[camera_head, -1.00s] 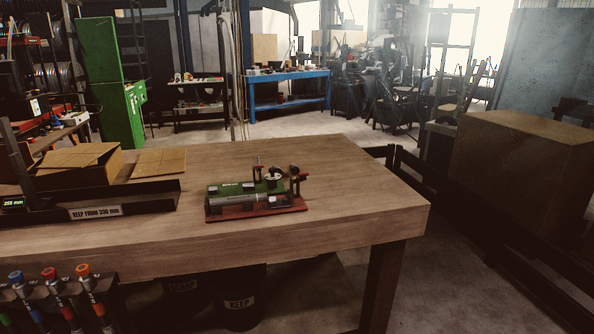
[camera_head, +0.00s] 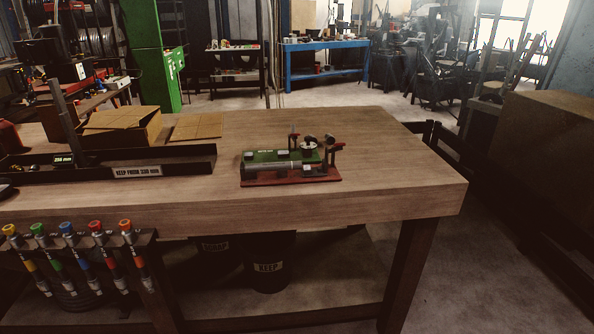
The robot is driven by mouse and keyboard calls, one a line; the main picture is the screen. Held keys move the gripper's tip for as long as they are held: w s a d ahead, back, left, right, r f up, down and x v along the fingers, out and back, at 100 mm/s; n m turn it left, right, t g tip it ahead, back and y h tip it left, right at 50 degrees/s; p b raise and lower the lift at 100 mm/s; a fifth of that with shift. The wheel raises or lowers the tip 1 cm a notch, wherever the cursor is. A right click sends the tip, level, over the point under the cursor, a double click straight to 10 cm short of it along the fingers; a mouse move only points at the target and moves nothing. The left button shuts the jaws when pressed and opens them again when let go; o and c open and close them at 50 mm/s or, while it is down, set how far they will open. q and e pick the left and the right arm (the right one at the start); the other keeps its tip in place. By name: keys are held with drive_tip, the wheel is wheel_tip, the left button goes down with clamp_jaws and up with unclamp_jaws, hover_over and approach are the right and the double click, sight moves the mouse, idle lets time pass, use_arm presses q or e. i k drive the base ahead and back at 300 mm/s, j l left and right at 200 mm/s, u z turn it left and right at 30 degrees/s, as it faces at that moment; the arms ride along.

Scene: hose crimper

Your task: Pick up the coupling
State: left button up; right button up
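No coupling can be made out for certain at this size. A small bench device (camera_head: 290,163) with a green body, a grey cylinder and a red base sits on the wooden table (camera_head: 370,150). Several hanging tools (camera_head: 84,262) with yellow, green, blue, red and orange tops line a rack at the table's front left. Neither of my grippers is in view.
A dark channel (camera_head: 190,160) with a label and a small display runs along the table's left part. Labelled dark bins (camera_head: 268,262) stand below. A large brown box (camera_head: 540,150) is at the right. The table's right part is clear.

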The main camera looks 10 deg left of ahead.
sight(329, 140)
drive_tip(key=i+l, duration=0.15)
drive_tip(key=l, duration=0.15)
drive_tip(key=i+l, duration=0.1)
drive_tip(key=l, duration=0.25)
drive_tip(key=i+l, duration=0.15)
drive_tip(key=l, duration=0.15)
drive_tip(key=i+l, duration=0.15)
drive_tip(key=l, duration=0.15)
